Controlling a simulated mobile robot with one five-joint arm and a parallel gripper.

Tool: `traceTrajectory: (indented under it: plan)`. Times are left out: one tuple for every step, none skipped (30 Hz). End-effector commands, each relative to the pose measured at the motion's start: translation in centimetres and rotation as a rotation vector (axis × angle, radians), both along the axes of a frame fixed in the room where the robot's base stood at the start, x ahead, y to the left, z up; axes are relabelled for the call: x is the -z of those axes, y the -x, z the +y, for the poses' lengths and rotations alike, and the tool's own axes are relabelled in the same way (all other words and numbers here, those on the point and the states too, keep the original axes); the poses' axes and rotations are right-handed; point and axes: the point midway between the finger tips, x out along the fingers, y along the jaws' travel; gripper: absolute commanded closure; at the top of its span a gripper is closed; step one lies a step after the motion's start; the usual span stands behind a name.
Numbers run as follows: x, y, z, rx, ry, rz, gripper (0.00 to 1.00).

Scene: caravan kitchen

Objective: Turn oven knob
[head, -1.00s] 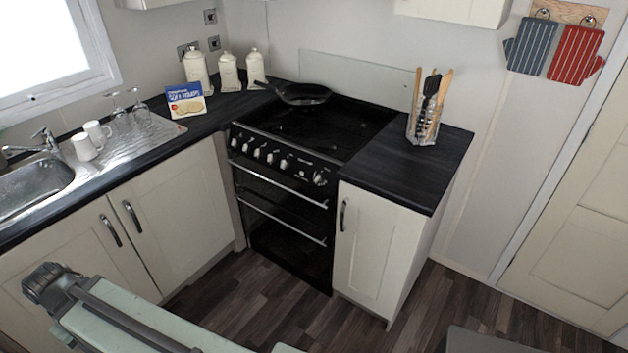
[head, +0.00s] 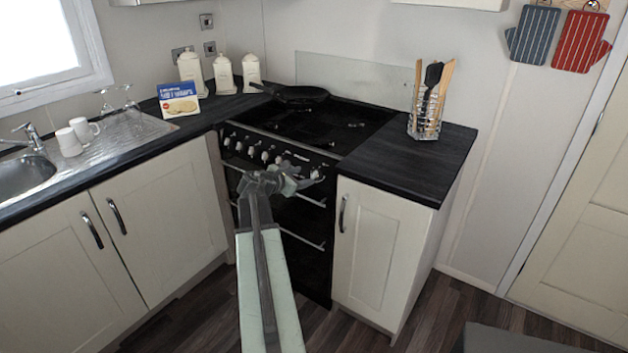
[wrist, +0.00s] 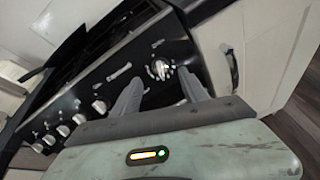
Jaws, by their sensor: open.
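The black oven (head: 277,235) stands between the counters, with a row of silver knobs along its front panel. In the wrist view several knobs (wrist: 63,131) run down to the left. A larger round knob (wrist: 159,69) at the panel's right end shows just beyond and between my fingertips. My gripper (wrist: 160,78) is open with nothing held, its two dark fingers pointing at the panel. In the head view my gripper (head: 298,178) is in front of the right part of the panel and covers some knobs. I cannot tell whether a finger touches the knob.
A black pan (head: 302,96) sits on the hob. A utensil holder (head: 426,112) stands on the right counter (head: 405,165). A cupboard door with a handle (head: 343,213) is right of the oven. Two oven door handles cross the front below the panel.

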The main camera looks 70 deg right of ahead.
Motion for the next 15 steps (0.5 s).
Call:
traceTrajectory:
  plan:
    - [0.1,0.0,-0.1,0.000,-0.001,-0.001,0.48]
    - [0.2,0.0,-0.3,0.001,-0.001,-0.002,0.48]
    - [0.3,0.1,-0.6,0.001,-0.001,-0.002,0.48]
    - [0.5,0.1,-0.9,0.001,-0.001,-0.002,0.48]
    - [0.7,0.2,-1.2,0.001,-0.001,-0.003,0.48]
    - [0.9,0.4,-1.7,0.002,-0.002,-0.003,0.48]
    - [1.1,0.5,-2.2,0.003,-0.002,-0.004,0.48]
    - [1.4,0.7,-2.7,0.003,-0.002,-0.004,0.48]
    - [1.7,0.8,-3.4,0.003,-0.001,-0.005,0.48]
    - [1.9,0.9,-3.9,0.004,-0.003,-0.005,0.48]
    - [2.2,1.1,-4.5,0.004,-0.002,-0.005,0.48]
    - [2.4,1.3,-5.2,0.004,-0.001,-0.005,0.48]
    - [2.6,1.5,-5.6,0.003,-0.001,-0.005,0.48]
    - [2.8,1.6,-6.0,0.003,-0.001,-0.005,0.48]
    - [2.9,1.7,-6.5,0.003,-0.002,-0.004,0.48]
